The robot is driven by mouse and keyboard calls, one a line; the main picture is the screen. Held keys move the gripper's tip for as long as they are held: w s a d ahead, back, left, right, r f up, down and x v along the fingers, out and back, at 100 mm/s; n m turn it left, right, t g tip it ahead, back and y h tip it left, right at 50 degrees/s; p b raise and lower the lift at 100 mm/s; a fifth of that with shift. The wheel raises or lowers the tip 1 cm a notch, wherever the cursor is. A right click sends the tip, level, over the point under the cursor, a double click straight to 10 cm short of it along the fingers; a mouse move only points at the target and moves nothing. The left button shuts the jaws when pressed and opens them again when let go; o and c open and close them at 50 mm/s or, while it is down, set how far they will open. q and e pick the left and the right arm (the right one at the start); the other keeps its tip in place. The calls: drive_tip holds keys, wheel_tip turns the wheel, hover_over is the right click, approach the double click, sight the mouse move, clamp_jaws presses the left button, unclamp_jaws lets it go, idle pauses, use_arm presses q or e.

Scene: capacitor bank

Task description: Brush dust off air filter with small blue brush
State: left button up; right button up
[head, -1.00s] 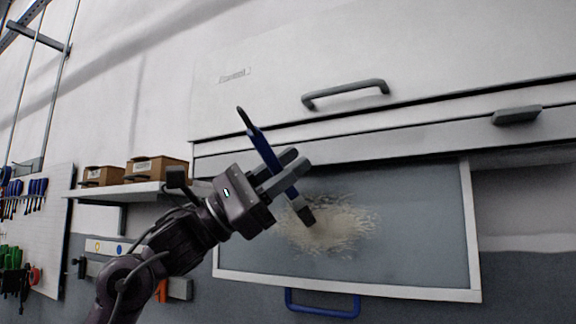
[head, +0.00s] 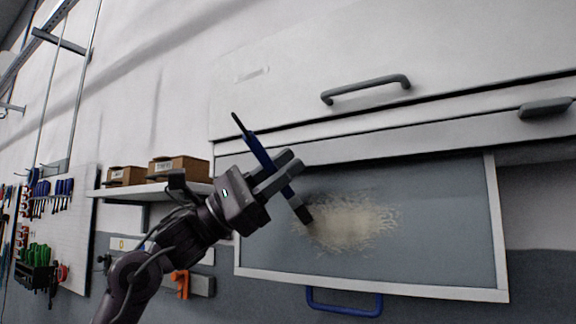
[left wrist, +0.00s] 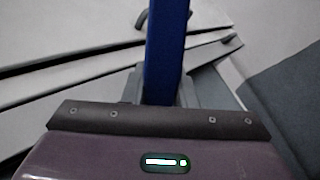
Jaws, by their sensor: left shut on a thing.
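The small blue brush (head: 260,153) is held in my left gripper (head: 284,176), which is shut on its handle. The brush is tilted, with its dark bristle end down and right, at the left edge of the dust patch (head: 350,224). I cannot tell whether the bristles touch the filter. The grey air filter (head: 440,250) has a white frame and a blue handle (head: 344,302) below it. In the left wrist view the blue brush handle (left wrist: 166,50) stands upright between the fingers. The bristles are hidden there. My right gripper is not in view.
A white cabinet front with a dark handle (head: 366,88) is above the filter, and a dark latch (head: 546,108) is at right. A shelf (head: 150,190) with cardboard boxes (head: 178,168) and a tool pegboard (head: 75,220) are at left.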

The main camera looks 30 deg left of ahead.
use_arm(q)
drive_tip(key=shift+w+a, duration=0.15)
drive_tip(key=shift+a, duration=0.75)
drive_tip(key=shift+f+b, duration=0.75)
drive_tip(key=shift+f, duration=0.15)
drive_tip(key=shift+r, duration=0.1)
drive_tip(key=shift+d, duration=1.6)
drive_tip(key=shift+d, duration=0.1)
